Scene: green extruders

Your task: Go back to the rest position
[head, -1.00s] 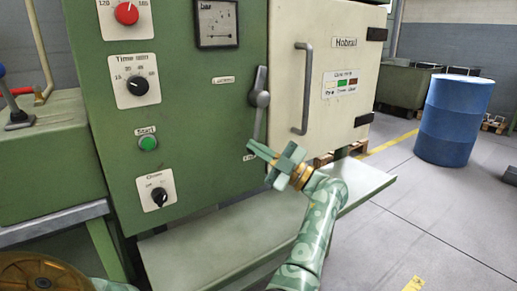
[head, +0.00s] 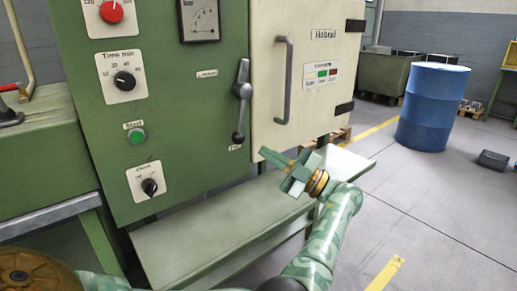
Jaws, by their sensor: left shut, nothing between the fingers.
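My left gripper (head: 272,157) shows in the head view, green with a gold wrist ring, its arm curving up from the bottom of the picture. It is shut and empty, in front of the cabinet's lower right part and above the pale green shelf (head: 205,228). Its fingers point up and left. It is apart from the grey lever (head: 241,90) on the green control panel (head: 185,120), a little below and right of the lever's lower knob. My right gripper is not in view.
The cream door (head: 308,75) with a bar handle (head: 284,85) is closed beside the panel. The shelf juts out below. A blue barrel (head: 432,108) stands on the floor at right. The grey floor (head: 440,200) at front right is mostly clear.

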